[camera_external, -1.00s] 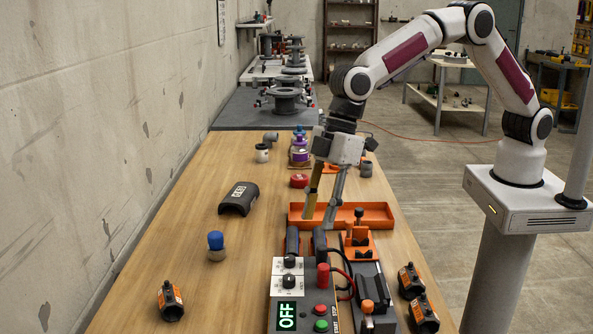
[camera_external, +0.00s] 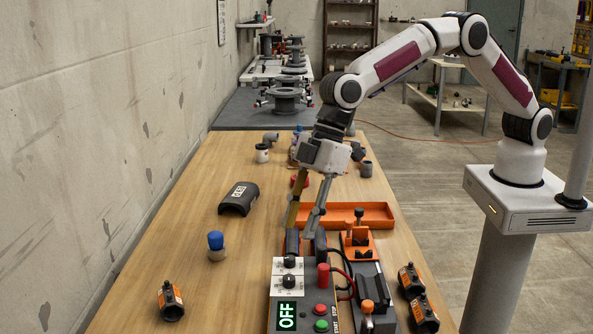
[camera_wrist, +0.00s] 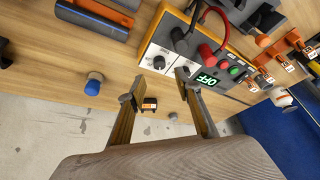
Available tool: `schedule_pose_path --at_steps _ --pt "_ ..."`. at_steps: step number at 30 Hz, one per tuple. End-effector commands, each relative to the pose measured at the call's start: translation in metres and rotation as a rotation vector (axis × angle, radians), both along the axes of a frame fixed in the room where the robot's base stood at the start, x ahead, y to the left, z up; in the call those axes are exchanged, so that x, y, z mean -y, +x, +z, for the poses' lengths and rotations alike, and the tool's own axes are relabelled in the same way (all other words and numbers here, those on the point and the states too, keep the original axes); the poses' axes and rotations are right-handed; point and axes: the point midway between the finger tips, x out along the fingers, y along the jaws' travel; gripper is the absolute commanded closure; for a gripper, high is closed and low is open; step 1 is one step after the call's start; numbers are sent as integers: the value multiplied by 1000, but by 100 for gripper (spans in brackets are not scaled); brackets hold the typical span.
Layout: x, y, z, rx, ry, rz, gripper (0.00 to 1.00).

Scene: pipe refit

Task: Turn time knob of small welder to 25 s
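The small welder (camera_external: 312,285) stands at the front of the table. Its lit display (camera_external: 287,316) reads OFF. Two black knobs sit on white dial plates above the display: a rear knob (camera_external: 289,262) and a front knob (camera_external: 289,282). The dial labels are too small to read, so I cannot tell which is the time knob.
Red (camera_external: 323,274) and black cable plugs stand up from the welder close to the knobs. An orange tray (camera_external: 365,214) lies behind it. Orange-black fittings (camera_external: 411,279) stand to the right.

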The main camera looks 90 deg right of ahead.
Motion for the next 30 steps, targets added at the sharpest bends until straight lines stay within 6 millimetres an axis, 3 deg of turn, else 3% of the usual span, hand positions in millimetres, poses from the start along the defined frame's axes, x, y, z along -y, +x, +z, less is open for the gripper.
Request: schedule_pose_path --at_steps 18,30 --pt "-14 17 -55 -2 -1 -1 66" --pt "-17 20 -63 1 0 -1 66"
